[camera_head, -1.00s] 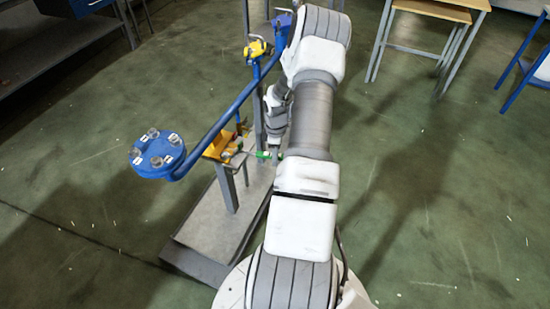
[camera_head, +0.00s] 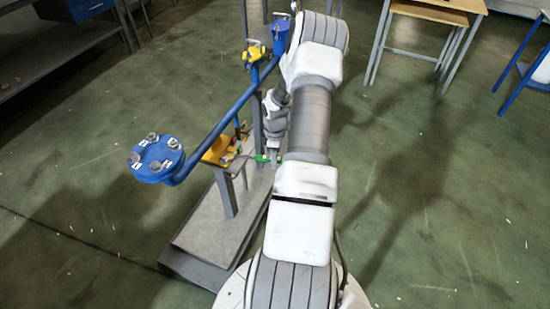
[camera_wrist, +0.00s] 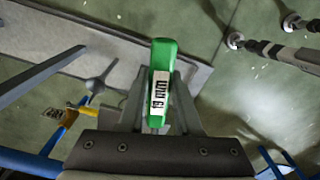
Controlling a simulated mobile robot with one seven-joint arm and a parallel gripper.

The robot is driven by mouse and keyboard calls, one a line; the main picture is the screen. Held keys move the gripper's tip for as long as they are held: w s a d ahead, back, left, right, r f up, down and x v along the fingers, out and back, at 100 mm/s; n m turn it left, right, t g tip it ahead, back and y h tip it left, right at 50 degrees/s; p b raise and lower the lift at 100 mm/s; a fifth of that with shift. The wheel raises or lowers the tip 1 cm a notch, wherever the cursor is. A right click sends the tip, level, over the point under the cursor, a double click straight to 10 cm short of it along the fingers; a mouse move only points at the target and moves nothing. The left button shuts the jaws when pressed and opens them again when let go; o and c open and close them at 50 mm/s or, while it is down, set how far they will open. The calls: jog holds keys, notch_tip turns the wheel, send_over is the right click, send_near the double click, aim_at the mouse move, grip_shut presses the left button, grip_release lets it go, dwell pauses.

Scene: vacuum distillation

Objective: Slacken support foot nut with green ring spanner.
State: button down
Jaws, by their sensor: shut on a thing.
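My gripper (camera_wrist: 161,98) is shut on the green handle of the ring spanner (camera_wrist: 163,58), whose label reads 19 mm in the wrist view. In the head view the green handle (camera_head: 262,158) shows beside my arm, and its grey shank runs left to the near yellow support foot (camera_head: 215,150). The foot sits on a grey post under the blue pipe. The spanner's ring end and the nut are too small to tell apart, so I cannot tell whether the ring is seated on the nut.
The blue pipe (camera_head: 215,132) ends in a round flange (camera_head: 157,160) at the left. A second yellow foot (camera_head: 254,52) stands farther back. The grey base plate (camera_head: 222,240) lies below. Open floor is to the right, with a small table (camera_head: 430,10) behind.

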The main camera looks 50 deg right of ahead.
jog(key=shift+r, duration=0.15)
jog(key=shift+r+p, duration=3.15)
jog(key=shift+r, duration=1.1)
jog(key=shift+f, duration=0.1)
